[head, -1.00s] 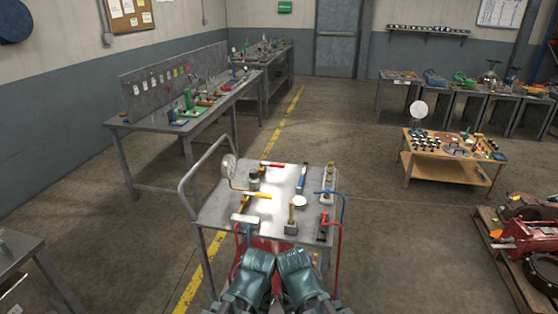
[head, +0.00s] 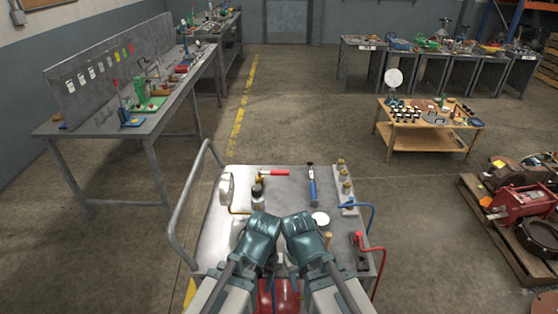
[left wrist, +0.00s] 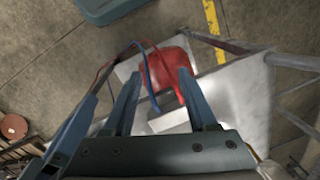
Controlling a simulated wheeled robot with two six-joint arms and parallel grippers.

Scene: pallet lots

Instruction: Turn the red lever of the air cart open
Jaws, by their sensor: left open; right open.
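The air cart (head: 215,225) is a grey-topped trolley in front of me. A red-handled lever with a brass-coloured end (head: 275,173) lies near the far edge of its top. A second red part (head: 359,242) is at the right, near the red hose; I cannot tell which is the valve lever. My left gripper (head: 264,222) and right gripper (head: 296,222) are side by side over the near middle of the cart, both apart from the red parts. In the left wrist view my left gripper (left wrist: 158,85) is open and empty, with a red tank (left wrist: 160,72) beyond its fingers.
Brass fittings (head: 344,182) and a blue hose (head: 368,212) are at the right. The workbench (head: 110,130) is at left. Floor is clear beyond the cart.

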